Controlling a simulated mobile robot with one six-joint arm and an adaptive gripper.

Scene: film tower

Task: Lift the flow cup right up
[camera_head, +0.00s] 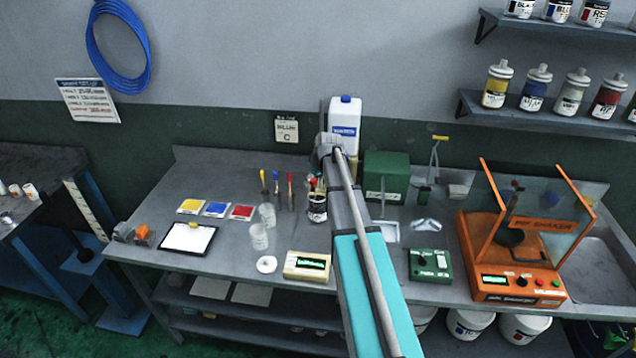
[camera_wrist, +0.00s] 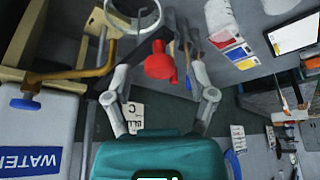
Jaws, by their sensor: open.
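My gripper (camera_wrist: 158,68) is open in the wrist view, its grey fingers spread. A red rounded piece shows between them; whether it lies at their depth or beyond, I cannot tell. In the head view my arm reaches to the back of the bench and hides the fingers. No object is labelled as the flow cup. A thin wire-framed thing with a yellow top (camera_head: 439,138), possibly the flow cup, stands upright at the back, right of my arm and the green box. I cannot pick it out in the wrist view.
A white water jug (camera_head: 345,118) stands close behind my arm; it also shows in the wrist view (camera_wrist: 38,140). A brush pot (camera_head: 317,208) stands left of my arm. The green box (camera_head: 386,172) and an orange shaker (camera_head: 500,255) are to its right.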

